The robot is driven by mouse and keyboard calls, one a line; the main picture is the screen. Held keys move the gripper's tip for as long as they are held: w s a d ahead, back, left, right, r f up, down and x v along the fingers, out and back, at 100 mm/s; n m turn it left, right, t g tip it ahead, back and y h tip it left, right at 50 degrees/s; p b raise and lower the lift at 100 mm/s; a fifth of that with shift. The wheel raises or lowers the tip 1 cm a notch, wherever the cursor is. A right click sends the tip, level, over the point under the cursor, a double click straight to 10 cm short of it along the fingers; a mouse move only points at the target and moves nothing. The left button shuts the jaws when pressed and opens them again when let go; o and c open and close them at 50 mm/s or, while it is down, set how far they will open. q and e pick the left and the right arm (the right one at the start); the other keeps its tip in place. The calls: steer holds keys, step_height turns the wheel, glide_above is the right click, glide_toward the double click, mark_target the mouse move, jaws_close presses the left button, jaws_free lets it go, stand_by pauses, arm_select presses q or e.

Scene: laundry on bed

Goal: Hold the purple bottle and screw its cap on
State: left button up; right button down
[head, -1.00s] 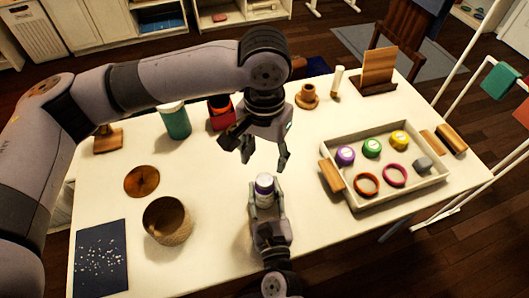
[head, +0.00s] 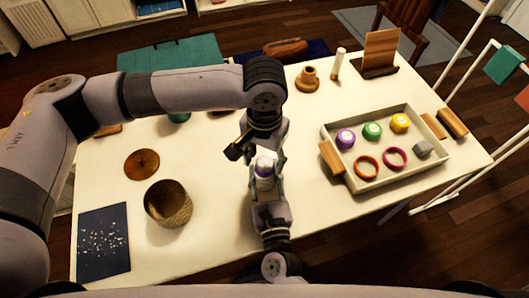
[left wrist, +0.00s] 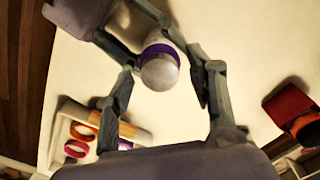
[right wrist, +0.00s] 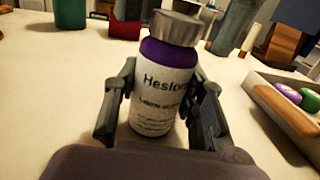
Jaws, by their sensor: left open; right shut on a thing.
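The purple bottle (right wrist: 165,85) is upright, with a white label and purple shoulder. A grey cap (right wrist: 177,27) sits on its top; I cannot tell how tightly it is seated. My right gripper (head: 266,188) is shut on the bottle's body from the near side, with fingers on both sides of the label. My left gripper (head: 263,155) points down from above, open, its fingers spread on either side of the bottle's top. In the left wrist view the cap (left wrist: 160,73) lies between these fingers, apart from them. The bottle's lower part is partly hidden in the head view.
A white tray (head: 378,183) with several coloured lids and rings stands to the right. A woven bowl (head: 168,205), a brown disc (head: 141,163) and a dark speckled mat (head: 103,240) lie to the left. The white table (head: 215,225) is clear around the bottle.

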arm_select(q)
steer(key=shift+c, duration=0.3)
jaws_close()
steer(key=m, duration=0.7)
steer(key=shift+m, duration=0.4)
steer(key=m, duration=0.6)
steer(key=shift+m, duration=0.4)
steer(key=shift+o, duration=0.9)
jaws_free()
